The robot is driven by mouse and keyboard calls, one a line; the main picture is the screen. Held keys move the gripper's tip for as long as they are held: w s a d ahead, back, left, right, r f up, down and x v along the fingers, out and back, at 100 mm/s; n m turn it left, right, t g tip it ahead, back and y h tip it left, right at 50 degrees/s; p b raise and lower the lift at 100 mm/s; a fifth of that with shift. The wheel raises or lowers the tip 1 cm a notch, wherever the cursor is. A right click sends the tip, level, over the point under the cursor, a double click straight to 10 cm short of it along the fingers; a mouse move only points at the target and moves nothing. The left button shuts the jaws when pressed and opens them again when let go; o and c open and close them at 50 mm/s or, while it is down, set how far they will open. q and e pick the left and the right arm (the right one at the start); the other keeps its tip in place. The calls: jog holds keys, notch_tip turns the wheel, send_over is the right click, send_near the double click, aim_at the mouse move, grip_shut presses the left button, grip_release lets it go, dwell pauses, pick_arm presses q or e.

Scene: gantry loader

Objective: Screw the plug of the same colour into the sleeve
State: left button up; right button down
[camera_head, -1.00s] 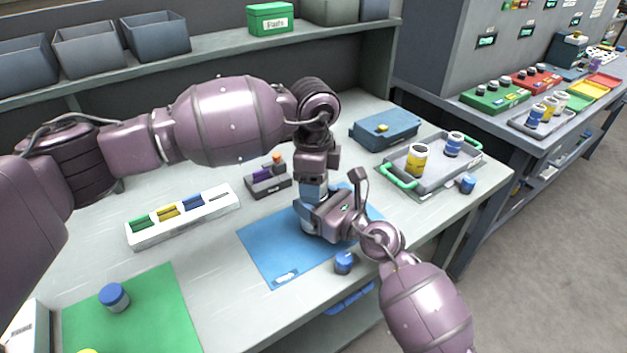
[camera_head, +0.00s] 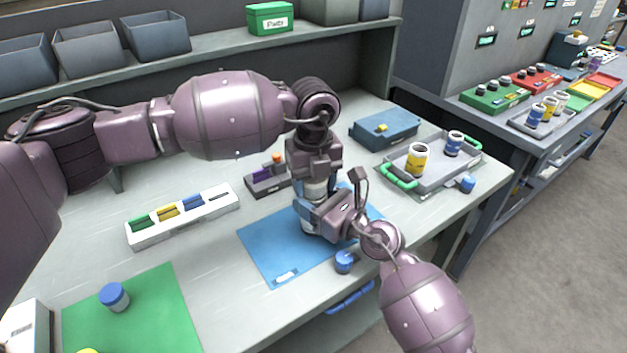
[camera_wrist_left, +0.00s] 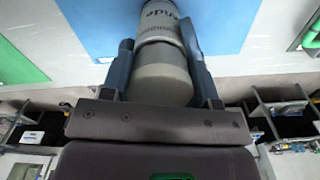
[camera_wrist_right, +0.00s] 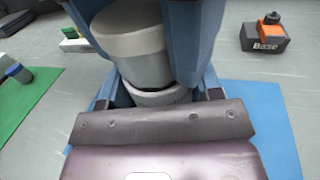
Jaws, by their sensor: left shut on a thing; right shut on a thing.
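A white sleeve with dark lettering (camera_wrist_left: 160,20) stands on the blue mat (camera_head: 268,250), and my right gripper (camera_head: 310,218) is shut around it from the side. My left gripper (camera_head: 316,188) points down above it, shut on a pale grey plug (camera_wrist_left: 162,80). The plug lines up with the sleeve's end in the left wrist view, and the two look to touch; how deep it sits is hidden. The right wrist view shows a pale cylinder (camera_wrist_right: 135,50) between my fingers and a pale ring (camera_wrist_right: 160,97) beside it.
A tray with green handles (camera_head: 438,172) holds a yellow-banded sleeve (camera_head: 417,160) and a blue-banded one (camera_head: 453,145). Blue-topped pieces stand at the front edge (camera_head: 345,262), by the tray (camera_head: 467,184) and on the green mat (camera_head: 115,297). A dark base block (camera_head: 265,180) stands behind my grippers.

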pick_arm(q)
jog(key=shift+m, duration=0.8)
jog(key=o, duration=1)
jog(key=shift+r, duration=0.15)
jog(key=shift+d+r, duration=0.1)
jog(key=shift+r, duration=2.05)
